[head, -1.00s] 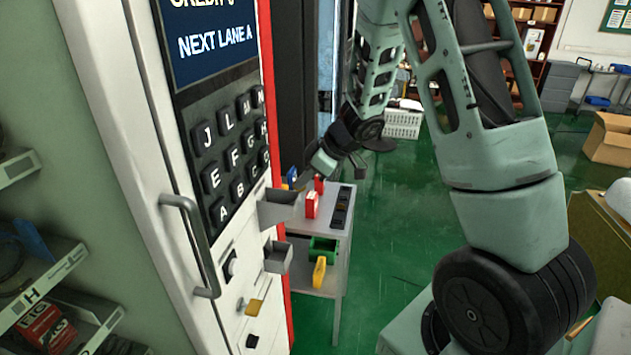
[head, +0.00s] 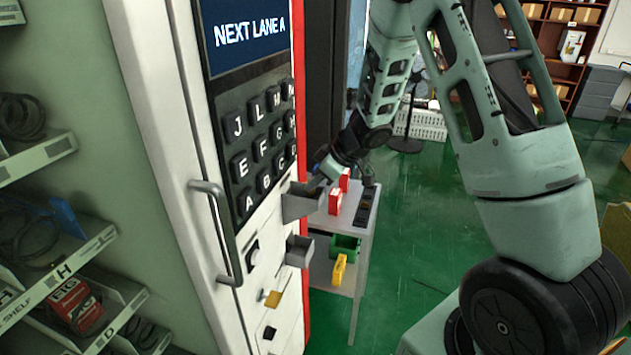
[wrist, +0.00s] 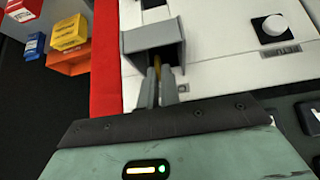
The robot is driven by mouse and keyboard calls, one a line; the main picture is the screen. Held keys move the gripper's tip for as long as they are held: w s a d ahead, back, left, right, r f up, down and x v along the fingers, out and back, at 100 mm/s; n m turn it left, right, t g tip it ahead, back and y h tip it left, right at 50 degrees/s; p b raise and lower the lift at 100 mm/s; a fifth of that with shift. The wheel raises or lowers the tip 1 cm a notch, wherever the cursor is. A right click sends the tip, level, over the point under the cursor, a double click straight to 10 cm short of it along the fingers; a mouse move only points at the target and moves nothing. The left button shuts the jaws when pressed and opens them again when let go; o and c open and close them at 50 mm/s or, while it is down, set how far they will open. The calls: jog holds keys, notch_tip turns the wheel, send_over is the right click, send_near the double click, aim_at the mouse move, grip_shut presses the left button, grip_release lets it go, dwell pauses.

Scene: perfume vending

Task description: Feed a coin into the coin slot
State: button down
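My gripper (wrist: 158,84) is shut on a thin gold coin (wrist: 157,64), seen edge-on between the two narrow fingers in the wrist view. The fingertips are at the open mouth of a grey box-shaped housing (wrist: 128,42) on the white machine front. The same housing (head: 302,206) shows below the keypad in the head view, with my gripper (head: 318,183) just above it at its right side. I cannot see a slot opening inside the housing, nor tell whether the coin touches it.
A second grey housing (head: 300,251) sits lower on the machine. A door handle (head: 216,232) sticks out at the left, and the keypad (head: 262,150) is above. A small cart (head: 360,215) with red, yellow and green items stands behind the machine's right edge.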

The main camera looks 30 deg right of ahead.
jog(key=c, duration=1.5)
grip_release()
jog(key=shift+c, duration=0.2)
jog(key=p+v, duration=0.1)
jog(key=v, duration=1.6)
jog(key=shift+r, duration=0.2)
